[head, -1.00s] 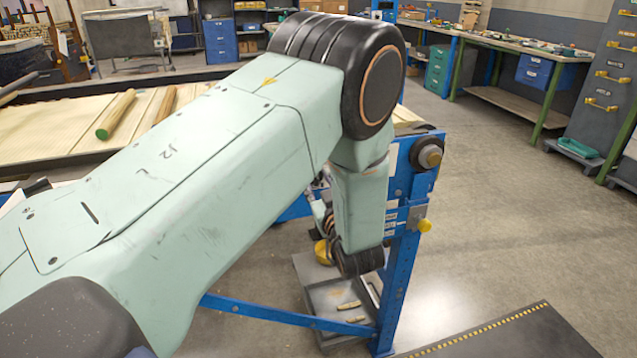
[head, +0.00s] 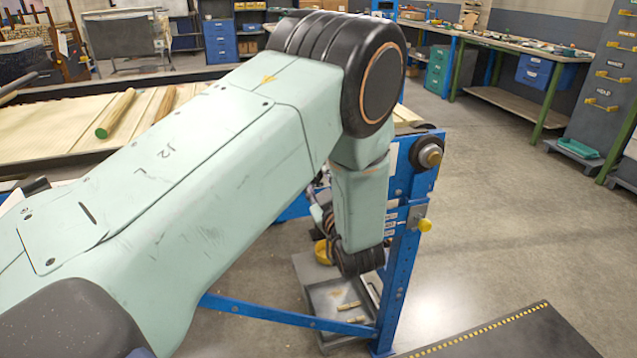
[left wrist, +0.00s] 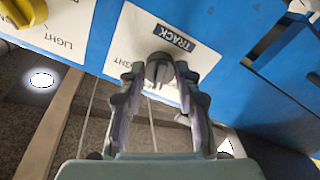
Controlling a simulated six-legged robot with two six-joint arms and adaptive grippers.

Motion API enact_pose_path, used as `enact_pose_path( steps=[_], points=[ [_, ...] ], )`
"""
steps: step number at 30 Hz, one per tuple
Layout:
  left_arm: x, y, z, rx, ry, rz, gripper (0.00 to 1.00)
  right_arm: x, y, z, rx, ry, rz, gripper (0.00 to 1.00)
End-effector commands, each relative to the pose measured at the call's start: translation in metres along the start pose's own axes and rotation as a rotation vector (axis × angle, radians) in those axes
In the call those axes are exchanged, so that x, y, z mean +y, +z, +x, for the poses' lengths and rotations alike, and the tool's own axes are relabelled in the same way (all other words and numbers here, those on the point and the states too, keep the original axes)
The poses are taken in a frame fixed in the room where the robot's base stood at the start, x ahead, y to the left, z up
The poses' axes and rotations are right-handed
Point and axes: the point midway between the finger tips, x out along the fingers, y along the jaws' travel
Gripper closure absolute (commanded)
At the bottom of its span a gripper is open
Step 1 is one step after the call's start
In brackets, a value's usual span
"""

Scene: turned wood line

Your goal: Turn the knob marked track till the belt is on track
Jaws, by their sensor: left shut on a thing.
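In the left wrist view the grey knob (left wrist: 159,69) sits under the dark TRACK label (left wrist: 174,37) on a white plate (left wrist: 205,58). My left gripper (left wrist: 157,80) has its two fingers on either side of this knob and is shut on it. In the head view my left arm hides the gripper and the knob. The cream belt (head: 60,138) runs along the blue-framed conveyor at the left, with wooden rods on it. The belt's edge near the roller is hidden behind my arm. My right gripper is not in view.
A yellow knob (left wrist: 22,12) by a LIGHT label is at the upper left of the wrist view. A blue conveyor post (head: 398,270) and a grey bin (head: 335,300) stand below my arm.

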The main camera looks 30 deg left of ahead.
Motion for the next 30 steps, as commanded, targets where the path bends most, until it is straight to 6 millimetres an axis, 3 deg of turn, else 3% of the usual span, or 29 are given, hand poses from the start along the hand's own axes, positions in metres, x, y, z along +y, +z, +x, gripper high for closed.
enact_pose_path(
  steps=[18, 30],
  points=[
    [0.0, 0.002, -0.001, -0.003, 0.0, -0.551, 0.99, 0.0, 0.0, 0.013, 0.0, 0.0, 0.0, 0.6],
    [0.0, 0.002, -0.001, -0.005, -0.001, -0.743, 0.99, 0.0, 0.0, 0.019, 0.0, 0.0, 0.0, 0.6]
  ],
)
